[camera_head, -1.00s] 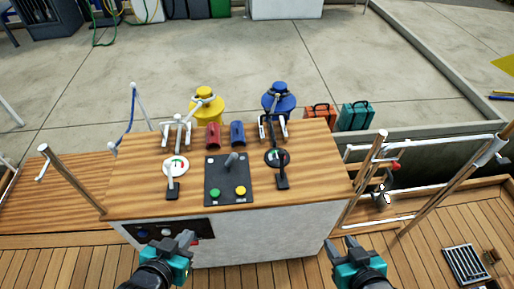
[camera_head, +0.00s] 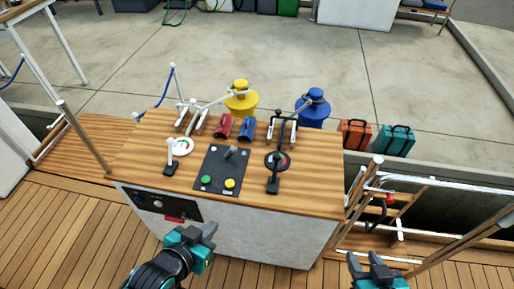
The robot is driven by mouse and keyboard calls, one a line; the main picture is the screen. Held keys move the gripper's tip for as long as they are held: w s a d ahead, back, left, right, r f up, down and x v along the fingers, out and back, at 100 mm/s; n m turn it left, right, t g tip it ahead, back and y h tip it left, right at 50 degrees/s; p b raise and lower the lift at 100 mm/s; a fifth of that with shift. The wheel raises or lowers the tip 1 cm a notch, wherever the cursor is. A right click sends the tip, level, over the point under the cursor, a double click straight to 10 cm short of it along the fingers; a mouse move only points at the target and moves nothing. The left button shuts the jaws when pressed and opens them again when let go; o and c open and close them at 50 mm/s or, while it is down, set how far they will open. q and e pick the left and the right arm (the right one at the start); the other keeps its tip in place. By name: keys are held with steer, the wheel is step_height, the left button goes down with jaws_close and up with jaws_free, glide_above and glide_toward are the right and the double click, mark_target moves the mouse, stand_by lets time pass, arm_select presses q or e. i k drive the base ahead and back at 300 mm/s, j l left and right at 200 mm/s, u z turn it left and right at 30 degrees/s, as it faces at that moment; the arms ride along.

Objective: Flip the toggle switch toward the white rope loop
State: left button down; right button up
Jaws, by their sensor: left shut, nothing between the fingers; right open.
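The toggle switch (camera_head: 231,153) is a short grey lever standing on a dark panel (camera_head: 213,166) in the wooden console top. A green and a yellow button sit on the panel's near part. A white line and cleat (camera_head: 192,114) are at the console's back left, by a yellow winch; I cannot tell whether this is the white rope loop. My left gripper (camera_head: 202,233) is shut and empty, in front of the console's near face, apart from the switch. My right gripper (camera_head: 374,263) is open and empty, low at the right, off the console.
Levers stand on the console left (camera_head: 169,160) and right (camera_head: 273,176) of the panel. A red block (camera_head: 224,125) and a blue block (camera_head: 246,127) lie behind it. A blue winch (camera_head: 312,108) and a yellow winch (camera_head: 241,98) stand at the back. Railings flank the right side.

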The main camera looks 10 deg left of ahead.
mark_target(233, 149)
steer(key=l+u, duration=0.25)
steer(key=l, duration=1.45)
